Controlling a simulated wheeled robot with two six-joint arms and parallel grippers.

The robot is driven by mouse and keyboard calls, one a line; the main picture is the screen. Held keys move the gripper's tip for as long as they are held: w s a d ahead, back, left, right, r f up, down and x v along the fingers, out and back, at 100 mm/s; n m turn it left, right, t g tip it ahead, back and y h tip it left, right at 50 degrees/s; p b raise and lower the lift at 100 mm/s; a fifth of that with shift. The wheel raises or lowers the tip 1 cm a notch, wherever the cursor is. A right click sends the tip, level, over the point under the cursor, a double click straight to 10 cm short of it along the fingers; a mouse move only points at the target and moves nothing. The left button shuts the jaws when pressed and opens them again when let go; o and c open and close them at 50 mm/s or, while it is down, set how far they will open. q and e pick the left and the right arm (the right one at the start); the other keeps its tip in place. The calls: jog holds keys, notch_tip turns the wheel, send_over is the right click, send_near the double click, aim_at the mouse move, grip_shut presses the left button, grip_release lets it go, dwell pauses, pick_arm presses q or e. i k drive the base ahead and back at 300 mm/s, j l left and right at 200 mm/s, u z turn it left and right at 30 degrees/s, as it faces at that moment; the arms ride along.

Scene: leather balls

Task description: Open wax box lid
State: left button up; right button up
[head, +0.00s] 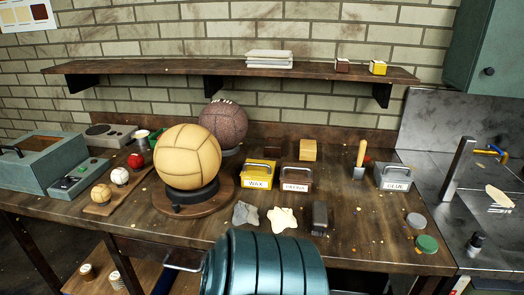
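The wax box (258,175) is a small yellow box with a white label reading WAX. It sits on the wooden workbench, just right of the large tan ball. A grey handle arches over its top, and its lid looks shut. Neither of my grippers shows in the head view.
The tan ball (187,157) stands on a round base left of the wax box. A brown labelled box (296,180) is close on its right, and a grey GLUE box (394,178) farther right. Grey and cream scraps lie in front. A large teal ribbed form hides the bench's front middle.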

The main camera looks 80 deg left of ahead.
aim_at(254, 168)
jog(key=u, duration=2.7)
jog(key=i+l+z, duration=0.2)
jog(key=l, duration=0.15)
jog(key=l+z, duration=0.15)
jog(key=l, duration=0.2)
jog(key=i+l+z, duration=0.2)
jog(key=k+l, duration=0.3)
jog(key=k, duration=0.15)
jog(key=k+l, duration=0.25)
jog(key=k, duration=0.2)
jog(key=i+j, duration=0.15)
jog(key=i, duration=0.2)
jog(key=i+j, duration=0.15)
jog(key=i, duration=0.15)
